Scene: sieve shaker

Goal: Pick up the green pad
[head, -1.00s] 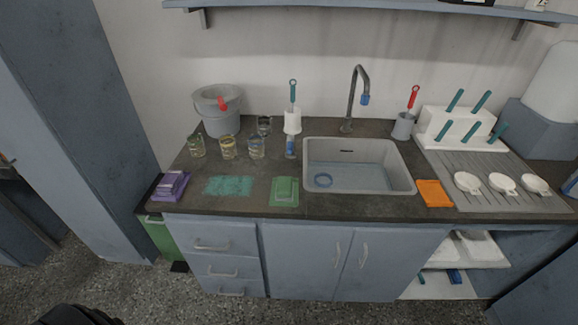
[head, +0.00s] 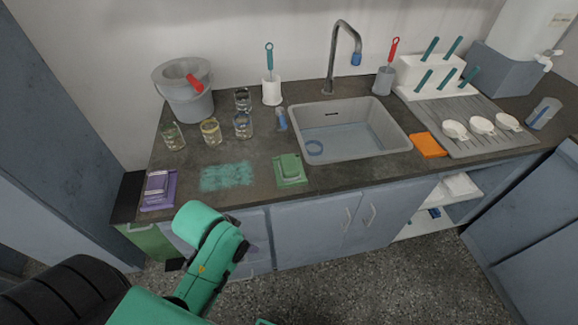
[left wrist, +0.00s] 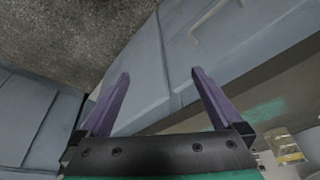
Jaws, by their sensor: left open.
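The green pad (head: 289,168) lies on the dark countertop just in front of the sink's left side in the head view. It looks like a small raised block on a flat green square. The left wrist view does not show it. My left gripper (left wrist: 161,78) is open and empty in the left wrist view, its two purple fingers spread in front of the blue cabinet fronts. In the head view my green left arm reaches in from the lower left, below and left of the pad; its fingers cannot be made out there. My right gripper is not in view.
A teal patch (head: 227,176) marks the counter left of the pad, with a purple pad (head: 158,190) farther left. Several glasses (head: 211,131) and a grey bucket (head: 188,103) stand behind. The sink (head: 398,143) is to the right, and an orange cloth (head: 428,145) lies beyond.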

